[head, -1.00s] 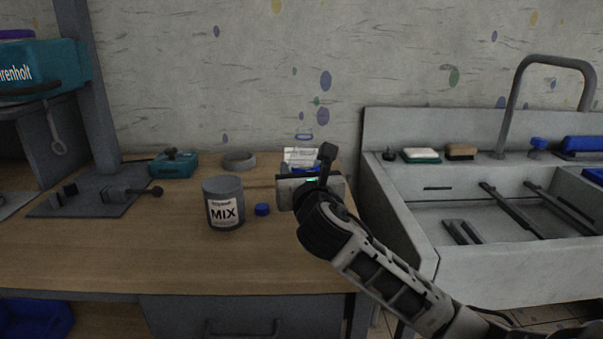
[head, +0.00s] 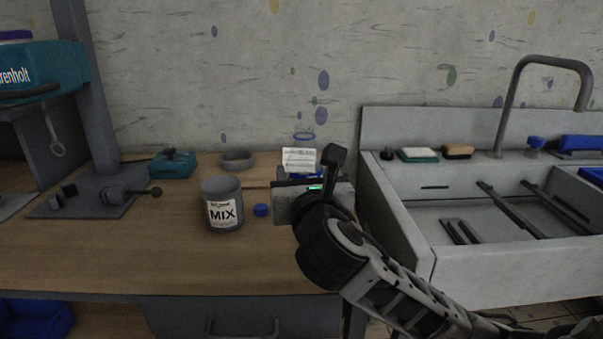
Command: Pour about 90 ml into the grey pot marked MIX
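The grey pot marked MIX (head: 223,212) stands upright and open on the wooden bench, its white label facing me. A clear vessel with a white label (head: 299,159) and a bluish rim stands out behind my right gripper (head: 312,180). Some blue shows low on it; its lower part is hidden. The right gripper's body covers its own fingers, so I cannot tell whether they grip the vessel. The gripper is to the right of the pot, apart from it. A small blue cap (head: 261,210) lies between them. My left gripper is not in view.
A grey ring-shaped dish (head: 238,160) and a teal device (head: 173,164) sit behind the pot. A teal machine (head: 42,72) stands at left. A stone sink (head: 440,265) with a tall tap borders the bench at right. The bench front is clear.

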